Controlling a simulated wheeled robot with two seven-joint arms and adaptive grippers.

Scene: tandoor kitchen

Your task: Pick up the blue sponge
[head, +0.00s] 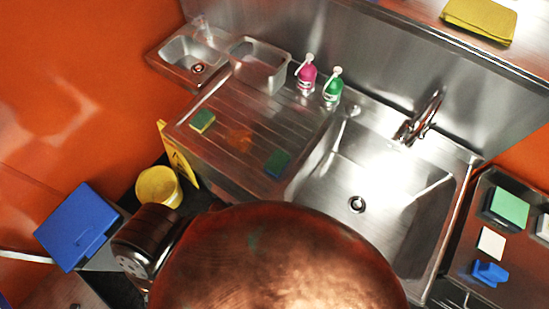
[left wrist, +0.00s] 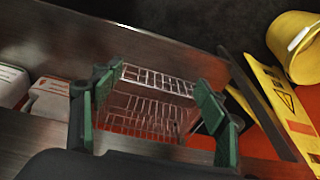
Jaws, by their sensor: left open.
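A sponge with a dark blue-green top (head: 277,163) lies on the ribbed metal drainboard (head: 215,152), near the left edge of the large sink basin. It is the bluest sponge I see. A yellow sponge with a green top (head: 202,120) lies farther left on the same board. A faint orange patch (head: 240,138) shows between them; I cannot tell whether it is a sponge. My left gripper (left wrist: 155,85) shows only in the left wrist view, open and with nothing between its fingers. No sponge shows in that view. My right gripper is not in view.
Pink (head: 306,75) and green (head: 332,89) bottles stand behind the drainboard. A faucet (head: 418,122) rises over the sink. A yellow bucket (head: 158,187) and yellow floor sign (head: 178,157) stand left. In the left wrist view, a wire rack (left wrist: 150,105) lies beyond my fingers; white boxes (left wrist: 48,98) sit left.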

